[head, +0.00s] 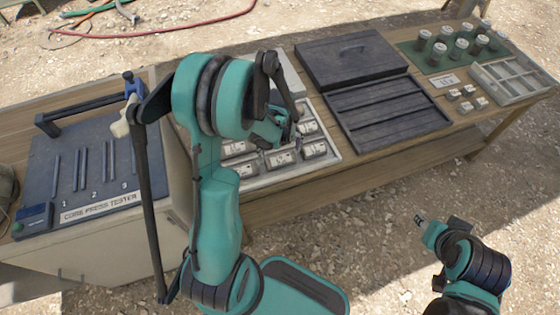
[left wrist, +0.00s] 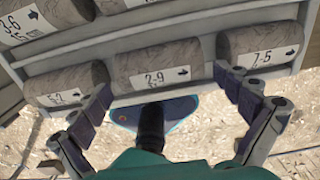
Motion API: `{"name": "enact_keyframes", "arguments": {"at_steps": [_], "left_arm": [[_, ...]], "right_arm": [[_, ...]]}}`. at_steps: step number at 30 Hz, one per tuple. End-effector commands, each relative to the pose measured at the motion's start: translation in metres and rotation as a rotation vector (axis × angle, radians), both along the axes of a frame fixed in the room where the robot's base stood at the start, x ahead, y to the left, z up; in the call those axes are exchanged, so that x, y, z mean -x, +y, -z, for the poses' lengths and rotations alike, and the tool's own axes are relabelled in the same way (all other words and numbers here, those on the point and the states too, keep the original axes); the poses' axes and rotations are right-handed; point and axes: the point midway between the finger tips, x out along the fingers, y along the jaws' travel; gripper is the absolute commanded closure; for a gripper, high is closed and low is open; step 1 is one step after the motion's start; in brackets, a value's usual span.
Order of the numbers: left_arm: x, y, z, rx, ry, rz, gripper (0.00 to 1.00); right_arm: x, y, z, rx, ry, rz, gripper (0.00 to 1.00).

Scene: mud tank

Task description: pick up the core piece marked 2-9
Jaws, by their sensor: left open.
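The core piece marked 2-9 (left wrist: 160,68) is a grey-brown cylinder with a white label and arrow. It lies in the middle of the near row of the pale compartment tray (head: 259,183). My left gripper (left wrist: 172,98) is open above that row, with one finger on each side of the 2-9 piece; nothing is between the fingers. In the head view the left gripper (head: 283,128) hangs over the tray, partly hidden by its own arm. My right gripper (head: 421,224) is over the ground at lower right, away from the table; its jaws are too small to read.
Neighbouring cores, one marked 7-5 (left wrist: 262,46), lie close on both sides, and a 3-6 core (left wrist: 40,18) behind. A core press tester (head: 80,170) stands at left.

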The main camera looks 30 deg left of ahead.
Motion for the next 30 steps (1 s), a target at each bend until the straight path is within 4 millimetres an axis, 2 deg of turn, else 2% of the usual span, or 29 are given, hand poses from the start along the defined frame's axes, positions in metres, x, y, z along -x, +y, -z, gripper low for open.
{"name": "enact_keyframes", "arguments": {"at_steps": [1,6,13,14,18,20,21,30], "left_arm": [[0.000,0.001,0.013,0.000,0.000,-0.001,0.00],[-0.001,0.001,0.037,0.000,0.000,-0.001,0.00],[0.000,0.001,0.037,0.000,0.000,-0.001,0.00],[0.000,0.001,0.037,0.000,0.000,-0.001,0.03],[0.000,0.001,0.037,0.000,0.000,-0.001,0.40],[0.000,0.001,0.037,0.000,0.000,-0.002,0.55],[0.000,0.001,0.037,0.000,0.000,-0.002,0.60],[0.000,0.002,0.034,-0.001,-0.001,-0.002,0.60]], "right_arm": [[0.000,0.000,0.009,0.000,0.000,0.000,0.60],[0.000,0.000,0.020,0.000,0.000,0.000,0.60],[0.000,0.000,0.019,0.000,0.000,0.000,0.60],[0.000,0.000,0.019,0.000,0.000,0.000,0.60],[0.000,0.000,0.019,0.000,0.000,0.000,0.60],[0.000,0.000,0.019,0.000,0.000,0.000,0.60],[0.000,0.000,0.019,0.000,0.000,0.000,0.60],[0.000,0.000,0.017,0.000,0.000,0.000,0.60]]}}
